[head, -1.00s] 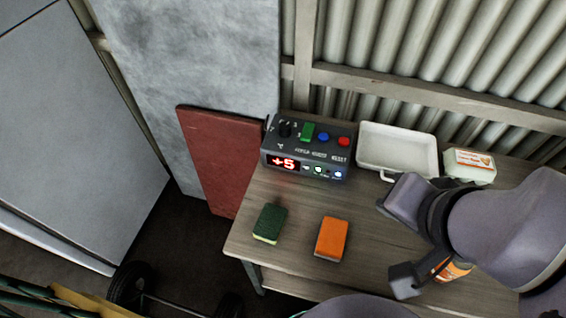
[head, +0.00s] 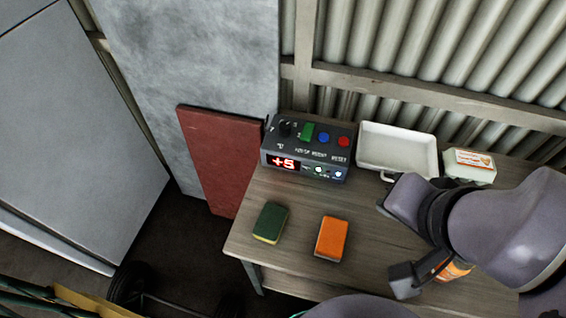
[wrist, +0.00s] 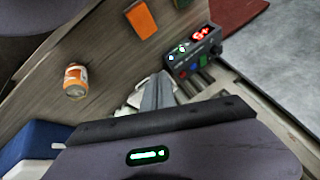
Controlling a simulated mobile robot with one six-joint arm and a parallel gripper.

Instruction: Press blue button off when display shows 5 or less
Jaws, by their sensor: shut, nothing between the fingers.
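A dark grey control box (head: 306,152) stands on the workbench with its red display (head: 284,163) reading +5. The blue button (head: 323,138) is on its top, between a green switch (head: 307,132) and a red button (head: 344,141). Small lights glow on the front beside the display. In the wrist view the box (wrist: 192,47) is at upper right, turned around. My gripper (wrist: 160,76) is shut and empty, apart from the box in that picture. In the head view my arm is at right, and I cannot make out the fingertips.
On the workbench (head: 290,275) are a green sponge (head: 269,223), an orange sponge (head: 331,238), a white tray (head: 398,150) and a white carton (head: 469,165). An orange-labelled jar (wrist: 76,80) stands near my arm. A corrugated wall is behind.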

